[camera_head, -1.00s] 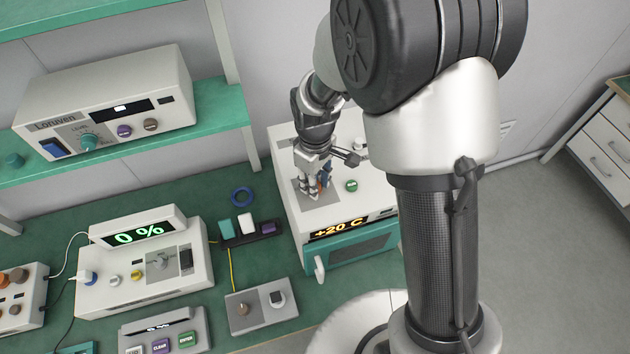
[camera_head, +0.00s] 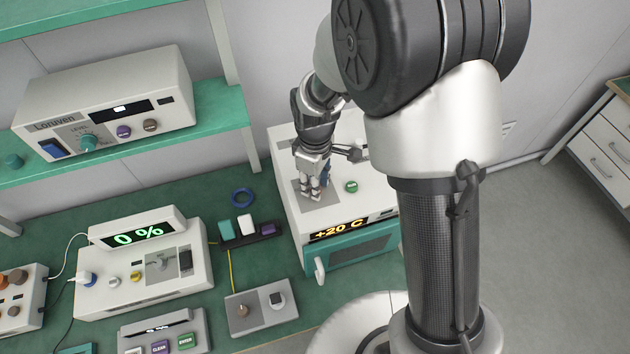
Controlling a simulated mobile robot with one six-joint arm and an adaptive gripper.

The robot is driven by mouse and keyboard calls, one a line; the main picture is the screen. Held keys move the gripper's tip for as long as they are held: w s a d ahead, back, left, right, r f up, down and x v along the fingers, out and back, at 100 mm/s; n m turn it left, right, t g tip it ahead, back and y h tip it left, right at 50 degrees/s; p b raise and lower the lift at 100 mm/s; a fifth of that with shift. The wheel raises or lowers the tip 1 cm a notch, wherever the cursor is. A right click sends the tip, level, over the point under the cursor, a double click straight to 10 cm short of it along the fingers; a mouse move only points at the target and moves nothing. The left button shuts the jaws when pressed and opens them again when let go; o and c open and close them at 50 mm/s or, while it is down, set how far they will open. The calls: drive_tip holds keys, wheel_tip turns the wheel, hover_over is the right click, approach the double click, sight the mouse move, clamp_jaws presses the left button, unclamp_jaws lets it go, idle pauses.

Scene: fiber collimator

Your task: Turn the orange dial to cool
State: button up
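The white box with a teal front (camera_head: 345,250) carries a display (camera_head: 340,230) reading "+20 C". My gripper (camera_head: 312,196) points down at the grey panel (camera_head: 318,206) on top of this box. Its fingers are low over the panel or touching it; I cannot tell which. I cannot make out an orange dial there; the fingers cover part of the panel. A small blue part (camera_head: 326,180) shows beside the fingers. A green button (camera_head: 351,187) sits right of the panel. The fingers are too small to tell whether they grip something.
A grey control box (camera_head: 262,312) with a brown knob stands in front. Left of it is a white instrument (camera_head: 135,285) showing "0 %". A teal shelf (camera_head: 215,125) holds another instrument (camera_head: 105,100).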

drive_tip(key=o, duration=0.4)
drive_tip(key=shift+r, duration=0.1)
wheel_tip(320, 180, up, 12)
drive_tip(key=shift+f, duration=0.1)
idle(0.5)
drive_tip(key=s+d+m+t+b, duration=0.1)
drive_tip(key=s+d+m+b, duration=0.3)
drive_tip(key=s, duration=0.2)
drive_tip(key=s+d+f+m+t+b, duration=0.1)
drive_tip(key=s+d+m+t+b, duration=0.1)
drive_tip(key=s+d+m+b, duration=0.2)
drive_tip(key=s+d+m+t+b, duration=0.1)
drive_tip(key=s+d+m+b, duration=0.3)
drive_tip(key=s, duration=0.5)
drive_tip(key=shift+s+d+f+t+b, duration=0.3)
drive_tip(key=shift+b, duration=0.2)
